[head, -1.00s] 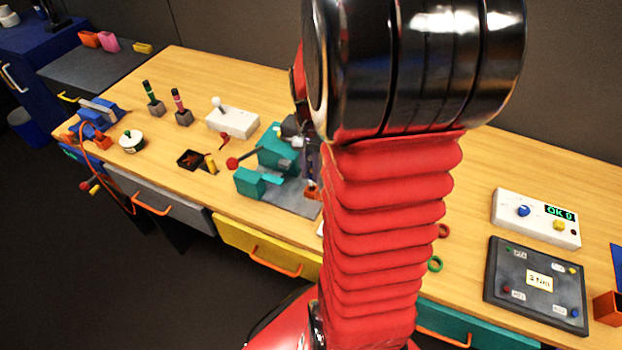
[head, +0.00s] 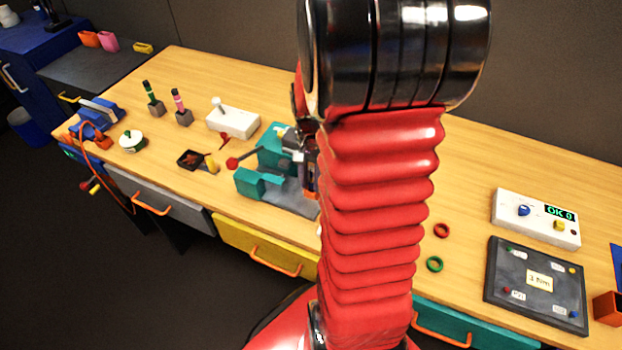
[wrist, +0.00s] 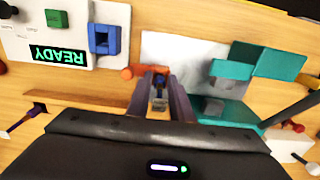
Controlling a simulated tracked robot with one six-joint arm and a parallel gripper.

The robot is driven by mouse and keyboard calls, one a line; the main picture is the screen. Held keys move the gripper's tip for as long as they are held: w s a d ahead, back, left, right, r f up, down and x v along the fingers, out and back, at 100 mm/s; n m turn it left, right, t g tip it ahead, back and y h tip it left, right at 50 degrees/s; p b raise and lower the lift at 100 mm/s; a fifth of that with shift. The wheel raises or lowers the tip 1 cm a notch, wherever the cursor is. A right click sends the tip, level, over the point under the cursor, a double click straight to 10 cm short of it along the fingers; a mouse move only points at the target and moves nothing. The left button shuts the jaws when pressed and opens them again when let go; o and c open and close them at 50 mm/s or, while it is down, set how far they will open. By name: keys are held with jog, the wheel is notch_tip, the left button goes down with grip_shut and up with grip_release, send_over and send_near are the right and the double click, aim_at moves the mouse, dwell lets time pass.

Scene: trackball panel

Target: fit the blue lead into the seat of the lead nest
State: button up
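My gripper (wrist: 159,82) points away from the wrist camera, its two dark purplish fingers close together over the bench. A small greyish piece shows in the narrow gap; I cannot tell whether it is gripped. In the head view my gripper (head: 311,182) is mostly behind my red arm, just right of the teal fixture (head: 250,183).
The teal fixture also shows in the wrist view (wrist: 232,69). An orange bar (wrist: 131,73) lies by the fingertips. The white panel shows READY (wrist: 58,54). Red and green rings (head: 435,264), a dark panel (head: 535,318) and a white box (head: 505,204) are at right.

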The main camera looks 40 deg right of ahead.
jog(key=shift+o, duration=1.4)
notch_tip(320, 180, up, 12)
jog(key=shift+r, duration=0.1)
jog(key=s+a+r+n+t, duration=0.2)
jog(key=a+n, duration=0.2)
jog(key=a, duration=0.3)
jog(key=s+a+r+n+t, duration=0.1)
jog(key=s+a+r+n, duration=0.1)
jog(key=a+n, duration=0.3)
jog(key=s+a+r+n+t, duration=0.2)
jog(key=a+r+n, duration=0.2)
jog(key=a, duration=0.6)
jog(key=shift+a+t, duration=0.25)
jog(key=shift+t, duration=0.05)
